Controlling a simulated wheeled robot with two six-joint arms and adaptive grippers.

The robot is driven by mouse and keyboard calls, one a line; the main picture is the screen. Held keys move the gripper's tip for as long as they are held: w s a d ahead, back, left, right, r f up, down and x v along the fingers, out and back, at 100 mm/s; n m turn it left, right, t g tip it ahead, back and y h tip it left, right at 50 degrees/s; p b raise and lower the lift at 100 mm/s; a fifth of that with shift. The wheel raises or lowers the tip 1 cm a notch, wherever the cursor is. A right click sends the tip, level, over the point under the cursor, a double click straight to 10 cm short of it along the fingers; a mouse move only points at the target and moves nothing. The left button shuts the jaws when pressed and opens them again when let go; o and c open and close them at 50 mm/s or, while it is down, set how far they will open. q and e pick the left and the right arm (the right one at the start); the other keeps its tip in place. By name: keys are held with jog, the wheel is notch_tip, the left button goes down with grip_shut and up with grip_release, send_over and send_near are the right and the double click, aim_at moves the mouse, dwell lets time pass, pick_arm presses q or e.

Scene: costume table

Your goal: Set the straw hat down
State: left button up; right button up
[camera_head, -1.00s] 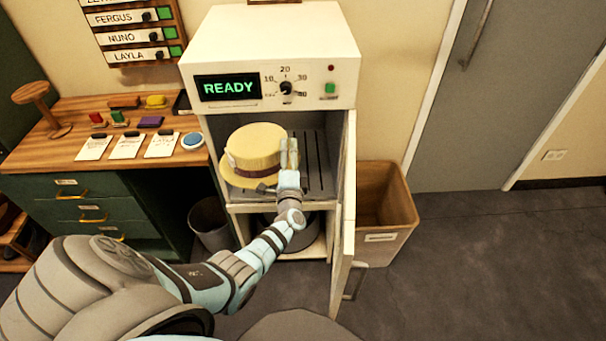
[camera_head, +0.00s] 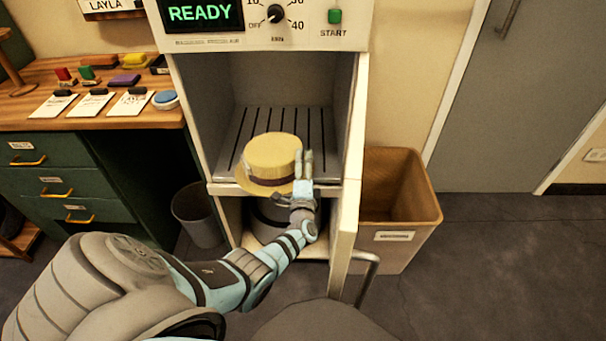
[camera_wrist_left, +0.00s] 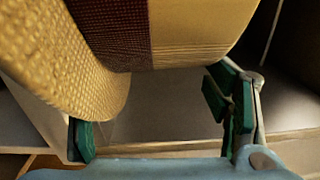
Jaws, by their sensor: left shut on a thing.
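The straw hat (camera_head: 272,152) is pale yellow with a dark red band and a flat crown. In the head view it is at the front edge of the steamer cabinet's slatted rack (camera_head: 237,140), crown up. My left gripper (camera_head: 304,162) is shut on the hat at its right side. In the left wrist view the hat's brim and banded crown (camera_wrist_left: 190,35) fill the upper part, above the green-padded fingers (camera_wrist_left: 155,120). Whether the brim touches the rack cannot be told. My right gripper is not in view.
The cabinet's open door (camera_head: 346,215) stands at the right of the opening, close to my left wrist. A brown bin (camera_head: 408,240) is beyond it. A desk (camera_head: 100,120) with cards and a grey waste bin (camera_head: 200,215) are at the left. The rack behind the hat is bare.

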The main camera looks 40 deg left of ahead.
aim_at(303, 177)
pick_arm(q)
jog(key=f+b, duration=0.2)
jog(key=f, duration=0.1)
jog(key=shift+s+b, duration=0.25)
jog(key=shift+b, duration=0.15)
jog(key=shift+s+f+b, duration=0.1)
jog(key=shift+f+b, duration=0.2)
jog(key=shift+b, duration=0.05)
jog(key=o, duration=1)
jog(key=shift+o, duration=0.2)
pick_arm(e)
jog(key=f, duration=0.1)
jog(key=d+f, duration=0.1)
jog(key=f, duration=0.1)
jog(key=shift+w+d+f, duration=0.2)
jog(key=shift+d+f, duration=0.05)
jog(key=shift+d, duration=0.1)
